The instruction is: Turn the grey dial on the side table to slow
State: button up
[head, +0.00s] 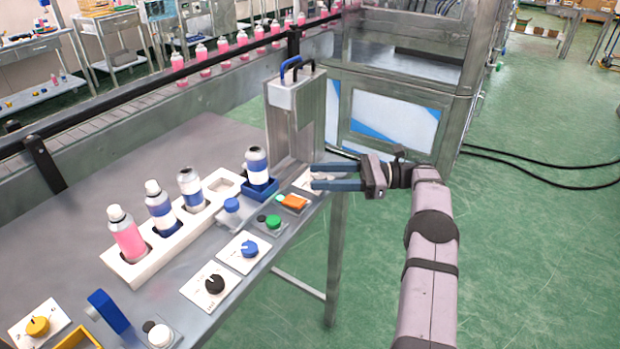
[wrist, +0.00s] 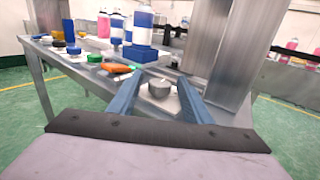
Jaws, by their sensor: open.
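The grey dial (wrist: 159,89) sits on a pale plate near the end of the side table (head: 75,225). In the wrist view it shows between my two blue fingers; where its pointer stands is too small to read. In the head view my fingers largely cover the dial, and part of its white plate (head: 303,181) shows beside them. My gripper (head: 313,175) is open, reaching in from the right with one finger on each side of the dial. I cannot tell whether either finger touches it.
An orange switch (head: 294,202), a green button (head: 273,221), a blue dial (head: 249,248) and a black dial (head: 215,284) line the table's front edge. A blue holder with a can (head: 257,167) and a metal press (head: 292,115) stand close behind my fingers. A white rack holds several cans.

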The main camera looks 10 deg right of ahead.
jog(key=shift+s+d, duration=0.15)
jog(key=shift+d, duration=0.45)
jog(key=shift+s+d, duration=0.15)
jog(key=shift+d, duration=0.45)
jog(key=shift+r, duration=0.1)
jog(key=r+p, duration=0.2)
jog(key=shift+w+r+t+p, duration=0.2)
jog(key=shift+t+p, duration=0.15)
jog(key=shift+t, duration=0.05)
jog(key=shift+w+r+m+t+p, duration=0.25)
jog(key=shift+m+t+p, duration=0.15)
jog(key=shift+t+p, duration=0.35)
jog(key=shift+r+m+t+p, duration=0.1)
jog(key=shift+m+t+p, duration=0.25)
jog(key=shift+t, duration=0.2)
jog(key=shift+s+r+m+t+h+p, duration=0.1)
jog(key=shift+m+t+h+p, duration=0.4)
jog(key=shift+t+p, duration=0.4)
jog(key=shift+s+a+f+m+t+h+p, duration=0.15)
jog(key=shift+s+m+t+h+p, duration=0.15)
jog(key=shift+m+t+h+p, duration=0.15)
jog(key=shift+s+a+f+m+t+h+p, duration=0.15)
jog(key=shift+s+m+t+h+p, duration=0.15)
jog(key=shift+p, duration=0.2)
jog(key=shift+s+f+m+t+h+b, duration=0.2)
jog(key=shift+f+m+b, duration=0.15)
jog(key=shift+f, duration=0.35)
jog(key=shift+s+f+m+t+h+b, duration=0.2)
jog(key=shift+f+m+b, duration=0.1)
jog(key=shift+f, duration=0.4)
